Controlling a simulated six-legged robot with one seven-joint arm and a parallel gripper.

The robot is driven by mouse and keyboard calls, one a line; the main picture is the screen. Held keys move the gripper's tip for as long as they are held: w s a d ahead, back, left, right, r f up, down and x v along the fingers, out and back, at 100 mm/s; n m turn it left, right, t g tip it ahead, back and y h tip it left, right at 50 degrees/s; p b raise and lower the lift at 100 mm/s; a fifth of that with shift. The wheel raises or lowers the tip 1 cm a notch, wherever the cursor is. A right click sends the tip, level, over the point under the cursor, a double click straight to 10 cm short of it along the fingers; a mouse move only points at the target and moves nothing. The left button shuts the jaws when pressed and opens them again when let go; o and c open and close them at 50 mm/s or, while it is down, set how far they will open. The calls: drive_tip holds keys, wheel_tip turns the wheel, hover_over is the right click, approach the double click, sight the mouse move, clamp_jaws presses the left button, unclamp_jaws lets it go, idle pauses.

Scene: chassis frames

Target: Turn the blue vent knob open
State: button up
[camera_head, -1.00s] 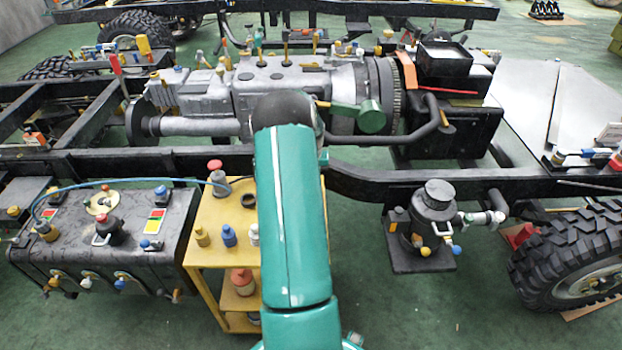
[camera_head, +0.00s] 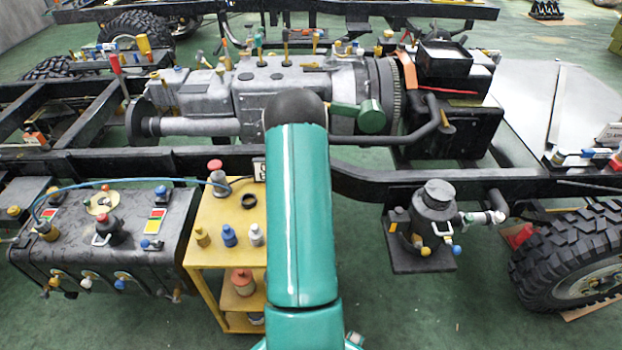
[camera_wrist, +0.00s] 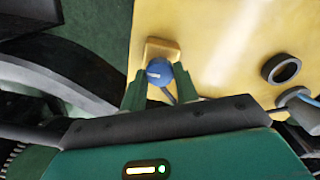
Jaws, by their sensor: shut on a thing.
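The blue vent knob (camera_wrist: 160,72) is round with a pale mark on its face. It sits against a small tan block (camera_wrist: 161,48) at the edge of a yellow surface (camera_wrist: 225,55). My gripper (camera_wrist: 160,82) has one green finger on each side of the knob and is shut on it in the wrist view. A thin dark blue strip shows just below the knob, between the fingers. In the head view, my green arm hides the knob and my gripper. Whether the vent is open cannot be told.
In the head view, a yellow cart (camera_head: 213,250) stands left of my arm, with small bottles and a black ring (camera_head: 249,201) on top. The ring also shows in the wrist view (camera_wrist: 281,70). A dark chassis rail (camera_head: 430,187) runs behind.

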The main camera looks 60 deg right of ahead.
drive_tip(key=o, duration=1)
wheel_tip(320, 180, up, 14)
drive_tip(key=shift+f, duration=0.1)
idle(0.5)
